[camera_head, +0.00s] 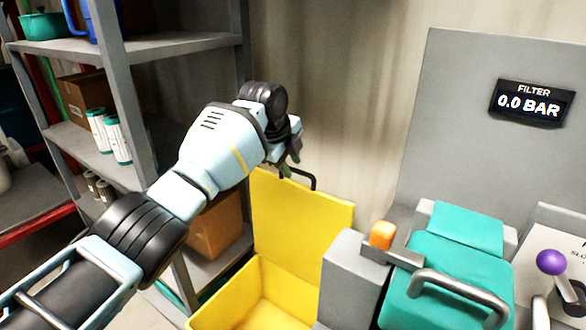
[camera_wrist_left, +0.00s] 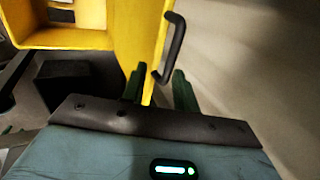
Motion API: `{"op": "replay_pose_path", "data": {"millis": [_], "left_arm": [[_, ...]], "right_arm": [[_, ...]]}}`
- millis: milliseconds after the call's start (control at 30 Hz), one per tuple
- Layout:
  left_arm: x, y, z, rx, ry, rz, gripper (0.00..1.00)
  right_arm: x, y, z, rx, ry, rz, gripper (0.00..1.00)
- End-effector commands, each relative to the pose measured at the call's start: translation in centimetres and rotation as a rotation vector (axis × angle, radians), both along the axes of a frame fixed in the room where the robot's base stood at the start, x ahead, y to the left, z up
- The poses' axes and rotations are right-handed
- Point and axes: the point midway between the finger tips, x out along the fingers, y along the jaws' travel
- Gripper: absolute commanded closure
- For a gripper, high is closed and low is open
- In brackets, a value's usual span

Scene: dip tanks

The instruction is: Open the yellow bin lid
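The yellow bin (camera_head: 262,294) stands low in the middle of the head view, and its inside shows. Its yellow lid (camera_head: 302,218) stands upright at the back of the bin, swung open. A black handle (camera_head: 308,174) is on the lid's upper edge. My left gripper (camera_head: 290,165) is just above the lid, close to the handle, fingers pointing down. In the left wrist view, the gripper's fingers (camera_wrist_left: 159,86) are apart, with the lid's edge and the near end of the handle (camera_wrist_left: 174,46) between them in the picture. Contact cannot be told. My right gripper is not in view.
A grey shelf rack (camera_head: 180,46) with bottles and boxes stands at the left, close to my left arm. A teal-lidded tank (camera_head: 450,272) with a grey handle and an orange block (camera_head: 382,235) stand right of the bin. A filter display (camera_head: 532,103) hangs behind.

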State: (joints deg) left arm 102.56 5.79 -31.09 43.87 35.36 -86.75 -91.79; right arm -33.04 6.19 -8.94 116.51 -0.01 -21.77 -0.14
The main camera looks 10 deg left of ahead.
Motion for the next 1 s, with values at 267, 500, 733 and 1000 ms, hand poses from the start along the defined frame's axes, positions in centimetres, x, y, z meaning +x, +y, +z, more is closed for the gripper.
{"op": "replay_pose_path", "data": {"millis": [267, 500, 733, 1000], "left_arm": [[-1.0, 0.3, 2.1, 0.0, -0.001, 0.0, 0.7], [-1.0, 0.3, 2.2, -0.001, 0.0, 0.0, 0.7], [-1.2, 0.1, 0.5, -0.016, 0.006, 0.019, 0.7], [-3.0, -1.3, -8.6, -0.12, 0.022, 0.151, 0.7]], "right_arm": [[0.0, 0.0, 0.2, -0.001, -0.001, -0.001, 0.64], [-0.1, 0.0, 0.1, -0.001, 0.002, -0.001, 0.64], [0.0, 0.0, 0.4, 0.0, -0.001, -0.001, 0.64], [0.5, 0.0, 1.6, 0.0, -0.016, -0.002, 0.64]]}}
